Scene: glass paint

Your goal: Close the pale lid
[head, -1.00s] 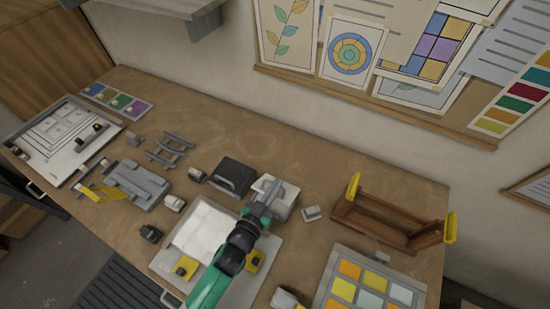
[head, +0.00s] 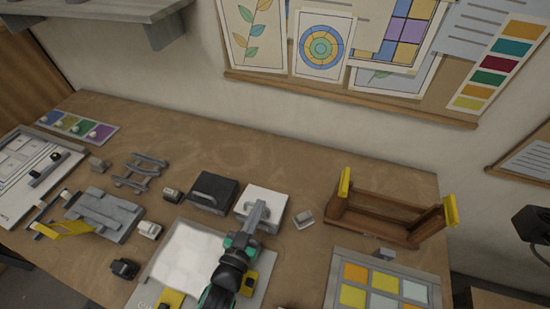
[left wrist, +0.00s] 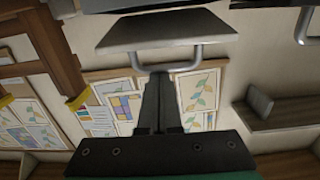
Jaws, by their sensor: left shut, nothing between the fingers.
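The pale lid (head: 268,196) tops a small white box on the bench, right of a dark box of like shape. In the left wrist view the pale panel (left wrist: 165,32) shows near the top, with a metal handle (left wrist: 180,67) on its near edge. My left gripper (head: 259,207) is shut, its fingertips over the front of the pale box. In the wrist view its fingers (left wrist: 158,78) reach the handle, but nothing is between them. I cannot tell whether they touch it, or whether the lid is fully down. My right gripper is not in view.
The dark box (head: 213,192) stands close on the left. A small grey block (head: 304,219) and a wooden rack with yellow ends (head: 385,218) are on the right. A white sheet (head: 190,254) lies in front. The bench behind the boxes is clear.

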